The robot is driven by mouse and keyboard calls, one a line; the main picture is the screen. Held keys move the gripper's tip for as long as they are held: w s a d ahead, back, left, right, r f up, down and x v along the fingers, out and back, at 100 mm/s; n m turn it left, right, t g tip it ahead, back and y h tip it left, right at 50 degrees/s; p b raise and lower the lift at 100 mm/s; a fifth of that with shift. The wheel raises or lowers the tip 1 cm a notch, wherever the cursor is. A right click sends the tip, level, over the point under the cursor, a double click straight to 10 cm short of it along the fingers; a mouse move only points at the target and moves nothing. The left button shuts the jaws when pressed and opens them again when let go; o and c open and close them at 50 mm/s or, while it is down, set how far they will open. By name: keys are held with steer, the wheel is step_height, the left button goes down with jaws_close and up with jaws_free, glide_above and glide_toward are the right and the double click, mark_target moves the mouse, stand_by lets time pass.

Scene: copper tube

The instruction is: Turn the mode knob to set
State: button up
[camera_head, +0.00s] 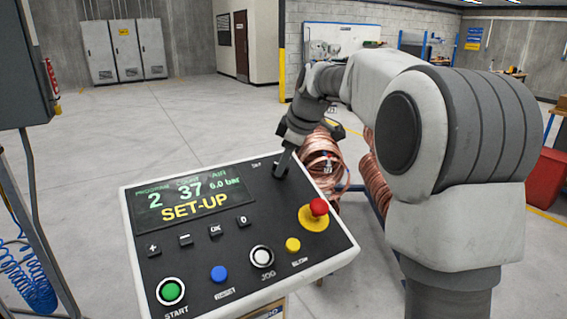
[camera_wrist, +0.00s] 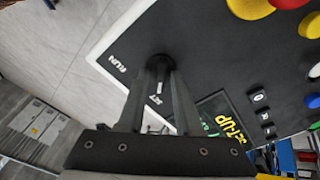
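The mode knob (camera_wrist: 159,72) is a small dark knob on the black face of the control panel (camera_head: 190,262), near its far edge. In the wrist view the printed words RUN and SET stand beside it, and a short white mark on the knob side points toward SET. The panel display (camera_head: 192,200) reads SET-UP in yellow. My gripper (camera_head: 283,165) reaches down onto the knob from above. In the wrist view its two fingers (camera_wrist: 160,68) lie on either side of the knob and appear closed on it. The fingers hide much of the knob.
A red emergency button (camera_head: 318,207) on a yellow base sits right of the knob. The green start button (camera_head: 170,291), blue button (camera_head: 219,273), white jog button (camera_head: 262,256) and yellow button (camera_head: 293,244) line the near edge. Copper coils (camera_head: 322,160) stand behind the panel.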

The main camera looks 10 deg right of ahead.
steer(key=shift+o, duration=0.7)
steer(key=p+v, duration=0.1)
steer(key=v, duration=1.6)
steer(key=shift+r+p, duration=0.2)
steer(key=shift+p, duration=0.1)
steer(key=shift+s, duration=0.15)
